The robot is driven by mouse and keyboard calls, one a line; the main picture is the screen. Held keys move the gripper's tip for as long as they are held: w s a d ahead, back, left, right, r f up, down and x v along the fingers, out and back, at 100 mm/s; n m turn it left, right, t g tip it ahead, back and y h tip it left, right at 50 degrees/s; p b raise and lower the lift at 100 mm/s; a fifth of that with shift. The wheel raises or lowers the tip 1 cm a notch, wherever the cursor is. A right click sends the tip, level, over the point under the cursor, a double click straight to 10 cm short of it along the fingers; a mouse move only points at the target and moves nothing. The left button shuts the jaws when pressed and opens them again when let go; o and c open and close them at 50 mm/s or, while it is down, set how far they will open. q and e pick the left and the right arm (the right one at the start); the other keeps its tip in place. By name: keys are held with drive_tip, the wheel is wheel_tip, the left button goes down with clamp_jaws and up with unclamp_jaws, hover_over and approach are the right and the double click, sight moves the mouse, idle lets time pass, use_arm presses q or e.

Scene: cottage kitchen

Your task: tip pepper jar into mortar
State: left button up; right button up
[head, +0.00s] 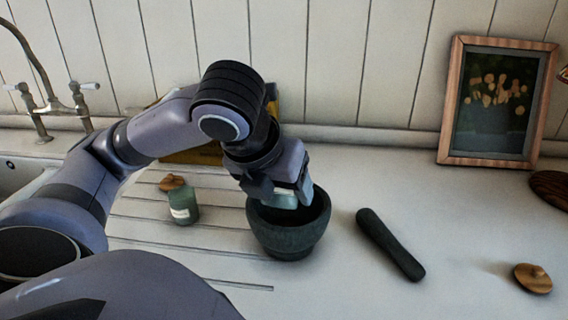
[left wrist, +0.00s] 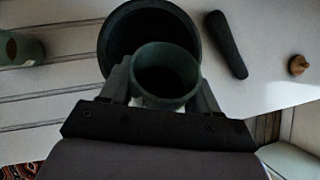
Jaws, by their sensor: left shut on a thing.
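My left gripper (head: 292,199) is shut on a small green jar (head: 284,200) with a pale label, just over the mouth of the dark stone mortar (head: 284,240). In the left wrist view, the fingers (left wrist: 165,88) stand on either side of the jar (left wrist: 166,72). Its round mouth is open, with no lid on it. The mortar (left wrist: 117,40) lies beyond and below it. I cannot see any contents falling, and the mortar's inside is mostly hidden. The label is too small to read. My right gripper is not in view.
Another green labelled jar (head: 184,207) stands left of the mortar, with a wooden lid (head: 171,183) at its top or just behind. A dark pestle (head: 390,244) and a loose wooden lid (head: 533,278) lie to the right. A framed picture (head: 493,103) leans on the wall.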

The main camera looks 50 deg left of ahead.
use_arm(q)
drive_tip(key=shift+r+p, duration=0.35)
drive_tip(key=shift+p, duration=0.2)
drive_tip(key=g+p, duration=0.1)
drive_tip(key=p, duration=0.3)
drive_tip(key=shift+h+p, duration=0.3)
drive_tip(key=shift+p, duration=0.05)
drive_tip(key=shift+f+g, duration=0.2)
drive_tip(key=shift+g, duration=0.2)
drive_tip(key=shift+f+g+h, duration=0.2)
drive_tip(key=shift+g+h, duration=0.6)
drive_tip(key=shift+g, duration=0.1)
drive_tip(key=shift+s+d+f, duration=0.1)
